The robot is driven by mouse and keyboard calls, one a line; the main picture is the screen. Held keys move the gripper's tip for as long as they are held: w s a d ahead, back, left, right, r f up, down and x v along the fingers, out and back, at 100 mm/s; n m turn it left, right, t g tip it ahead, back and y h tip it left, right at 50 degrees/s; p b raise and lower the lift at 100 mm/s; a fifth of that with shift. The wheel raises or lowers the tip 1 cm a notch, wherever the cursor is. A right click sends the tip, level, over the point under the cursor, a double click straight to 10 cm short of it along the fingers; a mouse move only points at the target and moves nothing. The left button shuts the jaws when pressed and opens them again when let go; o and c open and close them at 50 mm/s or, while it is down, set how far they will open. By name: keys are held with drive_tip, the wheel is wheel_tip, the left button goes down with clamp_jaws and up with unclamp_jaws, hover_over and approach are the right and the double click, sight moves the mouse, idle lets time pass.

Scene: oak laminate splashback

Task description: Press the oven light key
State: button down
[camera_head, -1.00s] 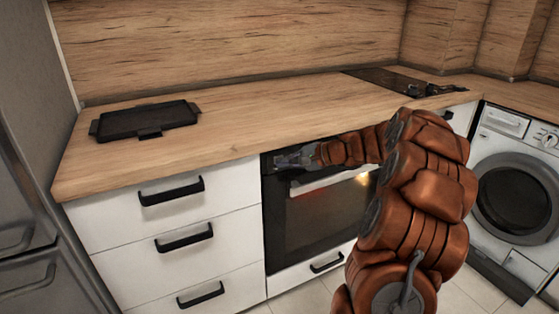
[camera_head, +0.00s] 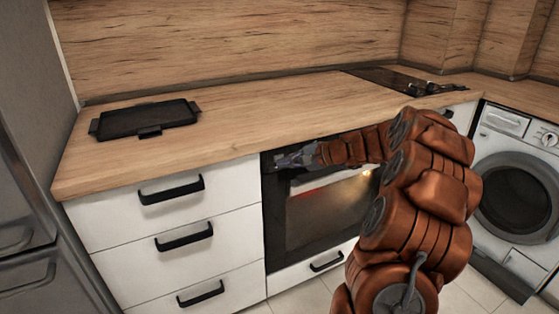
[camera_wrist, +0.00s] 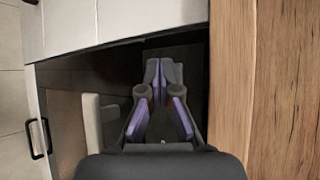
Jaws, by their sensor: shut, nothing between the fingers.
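The oven (camera_head: 325,212) is built in under the counter, with a black front panel, a pale handle bar and a glass window that looks lit brown inside. In the wrist view its dark panel (camera_wrist: 192,62) lies around my fingertips, and the pale handle (camera_wrist: 93,122) is to their left. My gripper (camera_head: 281,161) is at the upper left of the oven front, its fingers shut and empty. In the wrist view the gripper (camera_wrist: 163,68) has its tips together at the panel; I cannot tell whether they touch. The oven light key is not distinguishable, perhaps hidden behind the fingers.
The wooden countertop (camera_head: 235,125) overhangs just above the gripper. A black grill pan (camera_head: 148,119) stands on it at left, a dark hob (camera_head: 400,82) at right. White drawers (camera_head: 165,225) flank the oven on the left; a washing machine (camera_head: 518,190) stands at right.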

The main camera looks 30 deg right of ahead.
drive_tip(key=shift+s, duration=0.25)
drive_tip(key=s+b, duration=0.1)
drive_tip(key=s, duration=0.5)
drive_tip(key=shift+a, duration=0.25)
idle(0.3)
idle(0.3)
